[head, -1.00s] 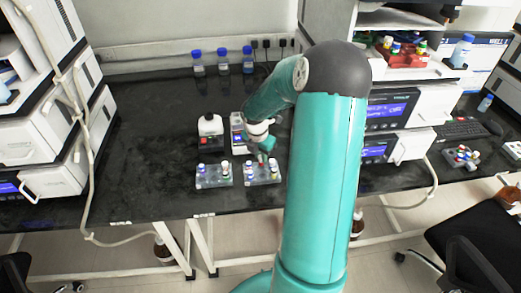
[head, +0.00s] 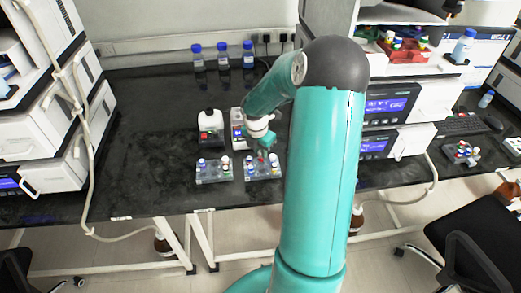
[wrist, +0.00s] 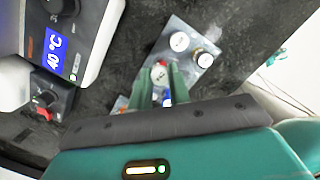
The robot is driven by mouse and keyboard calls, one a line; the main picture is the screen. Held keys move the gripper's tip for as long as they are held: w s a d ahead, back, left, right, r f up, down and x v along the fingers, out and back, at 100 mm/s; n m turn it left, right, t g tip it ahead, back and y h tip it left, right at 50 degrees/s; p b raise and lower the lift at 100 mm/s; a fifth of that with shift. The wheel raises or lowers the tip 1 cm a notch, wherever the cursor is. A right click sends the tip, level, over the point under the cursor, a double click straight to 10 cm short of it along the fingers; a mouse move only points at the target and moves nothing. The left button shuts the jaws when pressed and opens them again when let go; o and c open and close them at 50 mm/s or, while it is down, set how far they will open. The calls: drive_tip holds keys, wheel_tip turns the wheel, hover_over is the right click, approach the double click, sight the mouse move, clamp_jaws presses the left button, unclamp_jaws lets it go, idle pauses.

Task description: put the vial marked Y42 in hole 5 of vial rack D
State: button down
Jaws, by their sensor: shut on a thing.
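My gripper (head: 265,145) is over the right one of two small grey vial racks near the bench's front edge. In the wrist view my green fingers (wrist: 161,88) are shut on a vial with a red and white cap (wrist: 159,72). Its marking cannot be read, and its lower part is hidden by the fingers. The right rack (head: 262,176) holds several capped vials; it shows in the wrist view (wrist: 176,32) with two white-capped vials beyond the fingers. The left rack (head: 214,178) also holds several vials. Rack letters and hole numbers are not legible.
Several blue-capped bottles (head: 223,58) stand at the back. Another rack (head: 461,153) sits far right. The bench left of the racks is clear.

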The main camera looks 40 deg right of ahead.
drive_tip(key=shift+f, duration=0.75)
idle(0.9)
drive_tip(key=shift+f, duration=0.3)
drive_tip(key=c, duration=0.9)
unclamp_jaws()
drive_tip(key=shift+r, duration=3)
